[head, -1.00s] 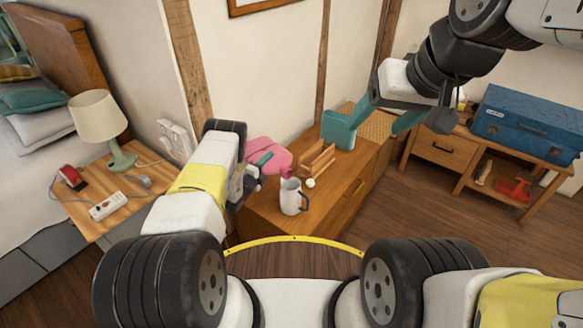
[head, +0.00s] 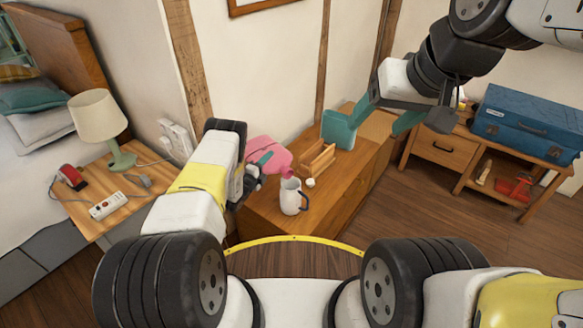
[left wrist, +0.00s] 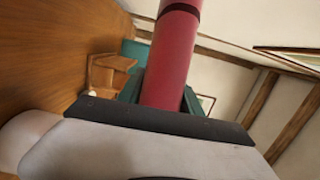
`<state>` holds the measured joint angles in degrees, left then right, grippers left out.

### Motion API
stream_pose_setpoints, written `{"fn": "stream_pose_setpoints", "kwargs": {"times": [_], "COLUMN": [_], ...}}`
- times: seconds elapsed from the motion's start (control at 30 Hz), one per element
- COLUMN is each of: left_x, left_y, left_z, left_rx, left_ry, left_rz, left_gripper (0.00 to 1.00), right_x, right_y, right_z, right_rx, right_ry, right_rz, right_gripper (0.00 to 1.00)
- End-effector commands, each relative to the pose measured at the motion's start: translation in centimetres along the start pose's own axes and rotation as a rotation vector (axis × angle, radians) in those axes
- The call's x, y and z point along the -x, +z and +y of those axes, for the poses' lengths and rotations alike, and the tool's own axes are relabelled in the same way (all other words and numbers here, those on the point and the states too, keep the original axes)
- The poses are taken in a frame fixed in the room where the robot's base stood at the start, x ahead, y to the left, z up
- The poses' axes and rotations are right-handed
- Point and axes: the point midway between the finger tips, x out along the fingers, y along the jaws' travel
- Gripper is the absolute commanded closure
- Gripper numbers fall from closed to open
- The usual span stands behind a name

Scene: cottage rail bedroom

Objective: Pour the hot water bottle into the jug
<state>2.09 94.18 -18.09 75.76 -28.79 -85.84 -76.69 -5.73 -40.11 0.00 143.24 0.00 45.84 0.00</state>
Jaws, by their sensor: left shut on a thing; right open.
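The pink hot water bottle (head: 271,154) is held by my left gripper (head: 262,160) above the left part of the wooden dresser. It is tilted, with its neck pointing down and right over the white jug's mouth; I cannot tell whether it touches the rim or whether water flows. In the left wrist view the bottle (left wrist: 171,60) shows between the green fingers. The white jug (head: 291,198) with a dark handle stands upright on the dresser. My right gripper (head: 378,128) is open and empty, with its green fingers apart above the dresser's far end.
A wooden rack (head: 317,160) and a small white round object (head: 310,183) are beside the jug on the dresser (head: 335,205). A nightstand (head: 152,200) with a lamp (head: 100,120) is at left. A blue case (head: 525,125) lies on a table at right.

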Motion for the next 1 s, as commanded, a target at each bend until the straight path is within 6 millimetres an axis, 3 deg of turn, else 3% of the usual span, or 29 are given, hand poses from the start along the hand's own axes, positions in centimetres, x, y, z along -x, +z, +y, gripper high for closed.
{"fn": "stream_pose_setpoints", "kwargs": {"times": [1.0], "left_x": [0.01], "left_y": [-0.14], "left_z": [-0.66], "left_rx": [-0.048], "left_ry": [-0.021], "left_rz": [0.0], "left_gripper": [1.0], "right_x": [0.0], "right_y": [0.0], "right_z": [0.0], "right_rx": [0.0], "right_ry": [0.0], "right_rz": [0.0], "right_gripper": [0.33]}}
